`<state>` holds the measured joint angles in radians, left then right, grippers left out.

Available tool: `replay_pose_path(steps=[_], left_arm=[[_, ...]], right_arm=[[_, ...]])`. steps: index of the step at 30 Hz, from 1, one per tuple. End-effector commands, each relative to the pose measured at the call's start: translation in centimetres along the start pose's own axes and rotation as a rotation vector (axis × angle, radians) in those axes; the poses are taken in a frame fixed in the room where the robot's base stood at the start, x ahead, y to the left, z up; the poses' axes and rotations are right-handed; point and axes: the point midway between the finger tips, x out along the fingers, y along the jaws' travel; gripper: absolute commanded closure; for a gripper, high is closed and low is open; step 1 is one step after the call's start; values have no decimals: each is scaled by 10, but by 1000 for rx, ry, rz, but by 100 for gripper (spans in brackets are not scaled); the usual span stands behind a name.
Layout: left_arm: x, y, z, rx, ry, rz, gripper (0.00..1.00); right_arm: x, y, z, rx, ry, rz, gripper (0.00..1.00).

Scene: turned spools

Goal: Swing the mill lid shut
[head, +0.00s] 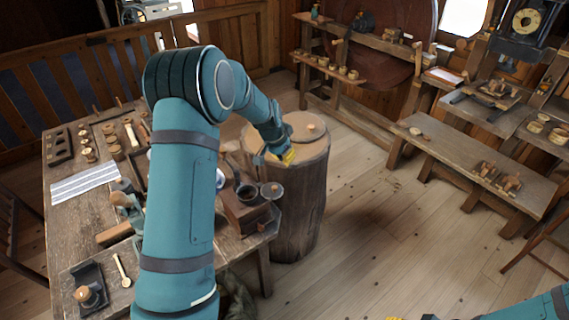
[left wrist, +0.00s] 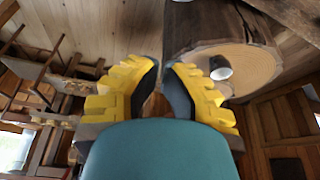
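The mill (head: 245,208) is a brown wooden box with a dark round hopper on top, at the right end of the workbench. A grey round lid with a small knob (head: 271,190) sticks out to the right of the hopper, clear of its mouth. My left gripper (head: 289,157) is beyond the mill, by the stump, its yellow fingers apart and empty. In the left wrist view its fingers (left wrist: 162,72) show a gap between their dark pads. My right gripper (head: 412,318) barely shows at the bottom edge, mostly cut off.
A tree stump (head: 300,195) stands right behind the mill, with a round wooden disc (head: 305,127) on top. My left arm hides part of the workbench (head: 62,222), which carries tools and turned pieces. Open floor lies to the right, before a low bench (head: 455,165).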

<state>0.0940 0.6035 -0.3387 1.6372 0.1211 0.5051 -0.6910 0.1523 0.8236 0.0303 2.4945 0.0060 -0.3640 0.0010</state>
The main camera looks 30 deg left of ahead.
Motion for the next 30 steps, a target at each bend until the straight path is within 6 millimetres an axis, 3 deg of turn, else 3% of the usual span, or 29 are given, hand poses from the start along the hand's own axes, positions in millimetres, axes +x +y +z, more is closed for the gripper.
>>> replay_pose_path(steps=[16,24,30], left_arm=[[98,1,2,-1,-3,1,100],[90,1,35,-4,-2,2,100],[89,1,41,-2,0,1,100]], right_arm=[[-2,-1,0,0,0,-1,53],[-8,-2,-1,0,0,-1,53],[-8,-3,-1,0,0,-2,53]])
